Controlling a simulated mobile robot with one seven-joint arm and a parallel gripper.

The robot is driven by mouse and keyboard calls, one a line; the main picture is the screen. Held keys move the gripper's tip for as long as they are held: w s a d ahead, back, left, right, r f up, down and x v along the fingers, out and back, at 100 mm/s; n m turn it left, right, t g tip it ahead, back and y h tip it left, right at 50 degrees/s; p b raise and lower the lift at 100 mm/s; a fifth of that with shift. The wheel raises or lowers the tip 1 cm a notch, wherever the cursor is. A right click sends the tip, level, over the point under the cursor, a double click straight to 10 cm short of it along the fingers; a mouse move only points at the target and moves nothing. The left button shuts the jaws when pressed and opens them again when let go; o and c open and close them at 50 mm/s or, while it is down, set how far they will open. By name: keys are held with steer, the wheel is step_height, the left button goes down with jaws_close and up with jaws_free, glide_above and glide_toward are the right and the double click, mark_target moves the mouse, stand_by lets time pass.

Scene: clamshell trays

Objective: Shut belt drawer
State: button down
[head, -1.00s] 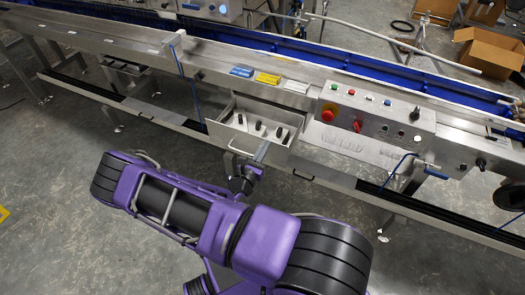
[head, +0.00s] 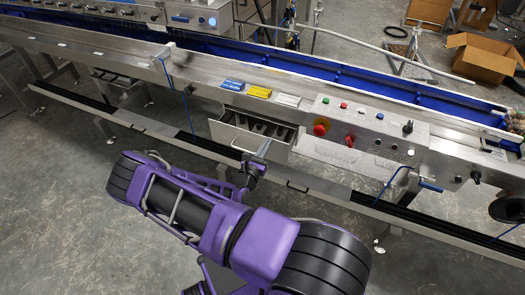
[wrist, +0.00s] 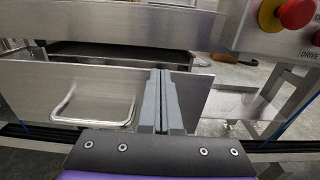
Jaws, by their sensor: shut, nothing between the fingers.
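The belt drawer (head: 232,138) is a steel drawer under the conveyor's edge, partly open, with dark items visible inside. In the wrist view its flat front panel (wrist: 35,90) spans the left and middle, with a bent wire handle (wrist: 95,105) on it. My gripper (head: 262,148) is at the right part of the drawer front. In the wrist view my gripper (wrist: 162,76) has its two grey fingers together, empty, to the right of the handle and up against or very near the panel. Exact contact cannot be told.
A control box (head: 365,128) with a red stop button (head: 321,127) sits to the right above the drawer. A lower steel rail (head: 330,193) runs along the front. A blue cable (head: 392,180) hangs at right. Floor in front is open.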

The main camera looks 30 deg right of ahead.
steer(key=x, duration=0.7)
steer(key=shift+d, duration=0.1)
